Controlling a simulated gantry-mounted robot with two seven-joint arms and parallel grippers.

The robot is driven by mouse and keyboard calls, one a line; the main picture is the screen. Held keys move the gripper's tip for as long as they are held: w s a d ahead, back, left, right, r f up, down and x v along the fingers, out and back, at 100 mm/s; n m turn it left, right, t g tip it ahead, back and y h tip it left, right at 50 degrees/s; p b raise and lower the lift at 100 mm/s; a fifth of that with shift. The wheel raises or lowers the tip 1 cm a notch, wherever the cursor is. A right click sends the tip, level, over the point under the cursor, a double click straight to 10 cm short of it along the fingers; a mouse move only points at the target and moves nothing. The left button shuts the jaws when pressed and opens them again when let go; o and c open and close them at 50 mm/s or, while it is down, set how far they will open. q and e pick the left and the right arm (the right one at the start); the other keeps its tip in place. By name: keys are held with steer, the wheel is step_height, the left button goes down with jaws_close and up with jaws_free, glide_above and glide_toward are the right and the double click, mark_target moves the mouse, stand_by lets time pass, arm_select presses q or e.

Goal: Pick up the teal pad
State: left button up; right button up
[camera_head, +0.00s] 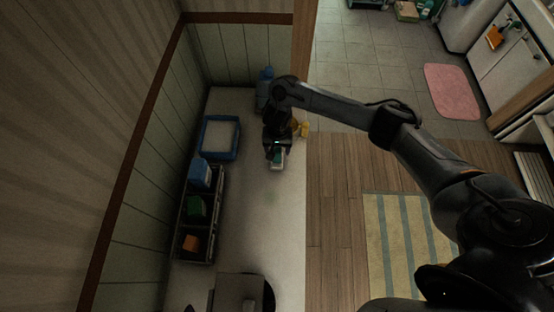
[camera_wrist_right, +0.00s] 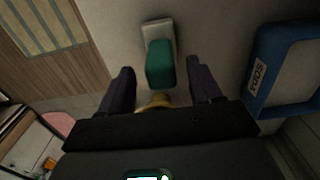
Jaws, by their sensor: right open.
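The teal pad (camera_wrist_right: 160,64) shows in the right wrist view, lying on a pale block or holder on the counter. It sits ahead of and between the two fingers of my right gripper (camera_wrist_right: 160,82), which is open. In the head view my right gripper (camera_head: 277,156) is over the counter (camera_head: 255,195), with the pale block (camera_head: 278,160) just below it; the pad is mostly hidden there by the gripper. My left gripper is not in view.
A blue-rimmed tray (camera_head: 235,151) labelled SODA in the wrist view (camera_wrist_right: 253,75) stands left of my right gripper in the head view. A dark rack (camera_head: 182,240) with several items lines the wall. A blue bottle (camera_head: 263,88) stands behind.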

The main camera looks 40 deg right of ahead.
mark_target(277, 164)
steer(key=shift+f+b, duration=0.5)
steer(key=shift+f, duration=2)
jaws_close()
